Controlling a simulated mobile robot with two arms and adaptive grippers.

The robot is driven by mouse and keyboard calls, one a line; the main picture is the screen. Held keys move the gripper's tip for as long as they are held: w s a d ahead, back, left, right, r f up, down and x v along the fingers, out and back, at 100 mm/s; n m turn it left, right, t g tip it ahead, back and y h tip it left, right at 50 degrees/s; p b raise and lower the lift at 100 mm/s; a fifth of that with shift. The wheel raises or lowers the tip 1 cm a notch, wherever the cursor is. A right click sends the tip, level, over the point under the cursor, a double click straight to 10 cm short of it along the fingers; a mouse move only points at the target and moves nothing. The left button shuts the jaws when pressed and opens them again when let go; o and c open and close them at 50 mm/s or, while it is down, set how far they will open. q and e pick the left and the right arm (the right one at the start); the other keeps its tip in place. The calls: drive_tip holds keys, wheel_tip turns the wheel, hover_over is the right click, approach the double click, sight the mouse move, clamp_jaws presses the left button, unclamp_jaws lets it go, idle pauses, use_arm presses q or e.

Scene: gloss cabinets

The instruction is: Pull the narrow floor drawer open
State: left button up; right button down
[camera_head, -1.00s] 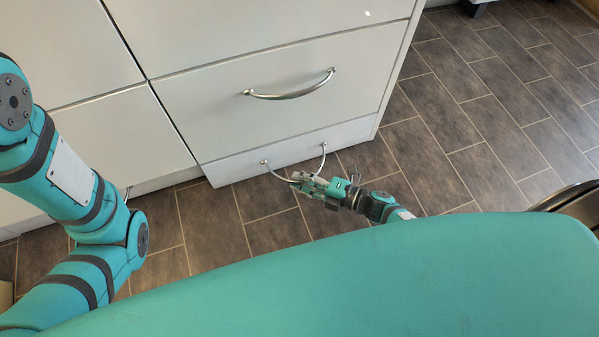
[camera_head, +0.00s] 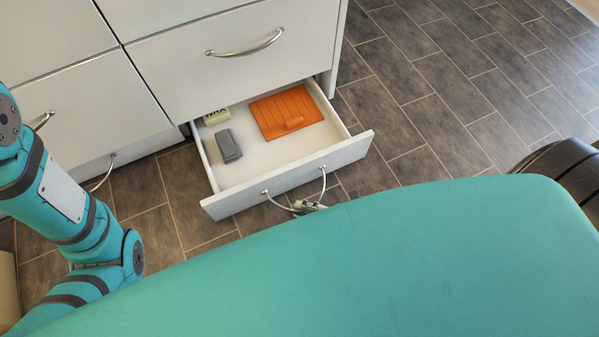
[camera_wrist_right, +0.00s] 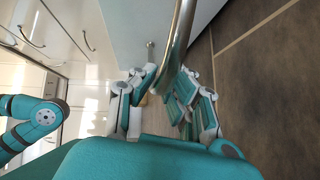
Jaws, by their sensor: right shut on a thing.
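The narrow floor drawer (camera_head: 345,154) at the bottom of the white cabinet stands open. Its bow handle (camera_head: 323,183) is on the front panel. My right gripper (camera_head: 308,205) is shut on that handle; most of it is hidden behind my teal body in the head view. In the right wrist view the gripper's fingers (camera_wrist_right: 160,85) close around the metal handle (camera_wrist_right: 182,35). My left arm shows at the left of the head view, but its gripper is out of the picture.
Inside the drawer lie an orange ridged board (camera_head: 286,111), a grey block (camera_head: 228,147) and a pale box marked WAX (camera_head: 216,117). A wider drawer (camera_head: 235,72) above is closed. Dark tiled floor (camera_head: 440,110) is clear to the right.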

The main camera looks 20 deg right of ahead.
drive_tip(key=shift+s+r, duration=0.2)
drive_tip(key=shift+s, duration=0.9)
drive_tip(key=c, duration=1.5)
unclamp_jaws()
drive_tip(key=shift+o, duration=0.6)
drive_tip(key=shift+f, duration=0.1)
drive_tip(key=shift+s+d, duration=0.1)
drive_tip(key=v, duration=1.2)
